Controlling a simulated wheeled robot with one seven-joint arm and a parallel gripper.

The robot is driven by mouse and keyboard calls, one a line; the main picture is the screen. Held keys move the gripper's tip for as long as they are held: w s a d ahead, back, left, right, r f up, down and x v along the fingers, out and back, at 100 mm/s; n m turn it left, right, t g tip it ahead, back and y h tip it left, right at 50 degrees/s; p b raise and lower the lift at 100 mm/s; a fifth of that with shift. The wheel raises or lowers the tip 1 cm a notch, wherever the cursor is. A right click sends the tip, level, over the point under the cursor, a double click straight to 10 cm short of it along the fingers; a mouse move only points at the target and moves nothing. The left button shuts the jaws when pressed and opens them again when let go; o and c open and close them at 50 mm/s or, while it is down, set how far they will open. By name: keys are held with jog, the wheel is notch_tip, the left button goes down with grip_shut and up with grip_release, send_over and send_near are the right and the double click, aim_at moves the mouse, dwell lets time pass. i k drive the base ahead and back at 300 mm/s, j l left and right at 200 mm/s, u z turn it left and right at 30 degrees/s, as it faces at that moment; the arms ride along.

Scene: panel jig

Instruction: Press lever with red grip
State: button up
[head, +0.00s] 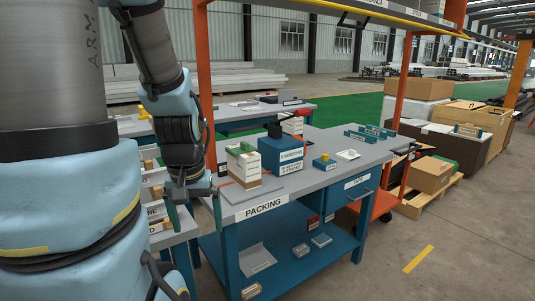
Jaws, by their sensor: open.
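A blue box (281,154) with white labels, one reading "NEWTONS", stands on the grey bench top with a dark block on it. My gripper (195,212) hangs at the left front corner of the bench, fingers down. It is open and empty, apart from the box and the red piece.
The bench's front edge carries a PACKING label (265,207). An orange post (205,90) rises near my arm.

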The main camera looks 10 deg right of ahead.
aim_at(299, 113)
jog(key=i+l+u, duration=0.15)
jog(key=l+u, duration=0.8)
jog(key=i+j, duration=0.05)
